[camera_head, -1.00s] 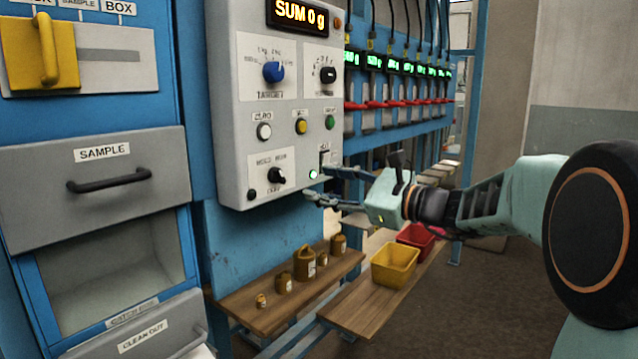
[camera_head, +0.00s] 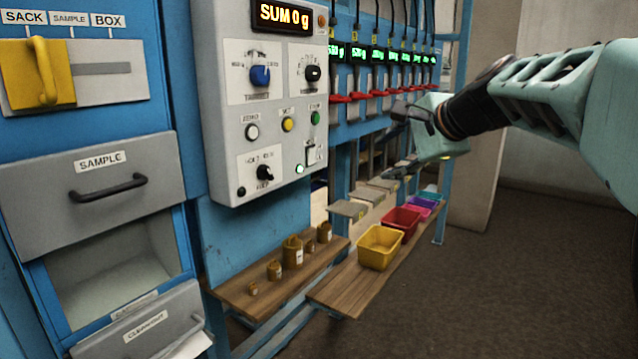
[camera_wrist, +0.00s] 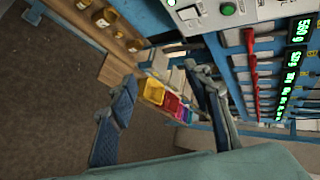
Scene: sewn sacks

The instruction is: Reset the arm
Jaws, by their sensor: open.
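My gripper (camera_head: 392,145) is at the right in the head view, in front of the row of scale displays and red levers. It is open, with nothing between its fingers. In the wrist view my gripper (camera_wrist: 160,76) shows its two dark blue fingers spread wide, with the bins and shelf seen beyond them. My pale green arm comes in from the right edge of the head view.
A grey control panel (camera_head: 272,110) reads SUM 0 g. Brass weights (camera_head: 292,252) stand on one wooden shelf. A yellow bin (camera_head: 380,248) and a red bin (camera_head: 402,222) sit on another. A SAMPLE drawer (camera_head: 95,190) is at left. The floor (camera_head: 510,290) at right is clear.

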